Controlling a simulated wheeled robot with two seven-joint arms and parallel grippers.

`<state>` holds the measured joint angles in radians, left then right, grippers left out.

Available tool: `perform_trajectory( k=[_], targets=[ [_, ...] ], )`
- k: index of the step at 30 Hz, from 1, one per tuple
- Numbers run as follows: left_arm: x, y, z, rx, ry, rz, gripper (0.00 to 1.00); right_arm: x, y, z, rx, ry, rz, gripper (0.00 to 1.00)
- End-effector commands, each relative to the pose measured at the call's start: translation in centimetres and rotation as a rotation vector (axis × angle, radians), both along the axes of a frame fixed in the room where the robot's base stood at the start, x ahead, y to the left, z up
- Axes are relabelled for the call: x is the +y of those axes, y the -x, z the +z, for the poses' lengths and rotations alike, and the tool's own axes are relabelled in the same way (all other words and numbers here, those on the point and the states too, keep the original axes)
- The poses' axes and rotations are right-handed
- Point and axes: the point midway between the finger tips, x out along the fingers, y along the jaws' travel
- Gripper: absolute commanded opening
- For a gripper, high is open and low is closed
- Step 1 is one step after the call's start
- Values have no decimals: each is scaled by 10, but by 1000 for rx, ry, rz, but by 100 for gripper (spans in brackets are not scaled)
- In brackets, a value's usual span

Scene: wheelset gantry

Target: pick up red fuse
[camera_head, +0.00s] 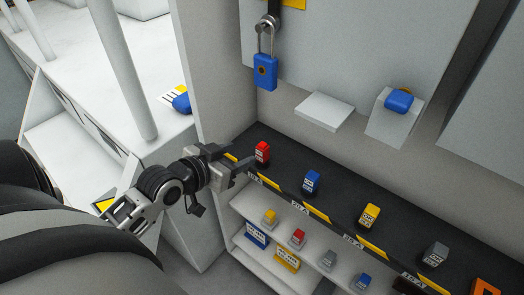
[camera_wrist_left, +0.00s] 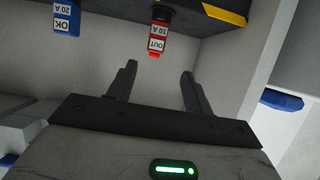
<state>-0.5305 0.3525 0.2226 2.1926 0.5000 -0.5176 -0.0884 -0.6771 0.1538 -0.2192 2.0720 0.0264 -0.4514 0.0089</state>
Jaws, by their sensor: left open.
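A red fuse (camera_head: 262,153) stands upright at the left end of the black shelf, behind a 10 A label. My left gripper (camera_head: 232,164) is open and empty, just left of the red fuse. In the left wrist view its fingertips (camera_wrist_left: 158,74) point toward the fuse, which lies beyond them, roughly centred between them. Another, smaller-looking red fuse (camera_head: 298,238) is on the lower white shelf. My right gripper is not in view.
On the black shelf (camera_head: 335,205), a blue fuse (camera_head: 312,182), a yellow fuse (camera_head: 369,216) and a grey fuse (camera_head: 435,254) stand in a row to the right. A blue padlock (camera_head: 265,72) hangs above. A grey wall panel (camera_head: 215,80) rises behind my left gripper.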

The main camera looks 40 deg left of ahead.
Motion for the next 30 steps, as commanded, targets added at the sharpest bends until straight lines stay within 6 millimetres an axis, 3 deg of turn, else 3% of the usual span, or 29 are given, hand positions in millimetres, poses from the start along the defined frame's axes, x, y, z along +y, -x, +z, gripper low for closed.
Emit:
perform_trajectory(
  k=[3,7,15,24,30],
  targets=[
    [-2,-26,-10,-3,2,1,51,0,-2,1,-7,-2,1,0],
    [-4,-45,-19,-1,1,0,51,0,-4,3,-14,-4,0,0],
    [-8,-63,-27,1,1,-1,51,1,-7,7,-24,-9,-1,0],
    [-17,-99,-45,0,0,0,51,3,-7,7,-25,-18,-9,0],
    [-17,-103,-47,1,-1,-1,51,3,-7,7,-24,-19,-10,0]
  ],
)
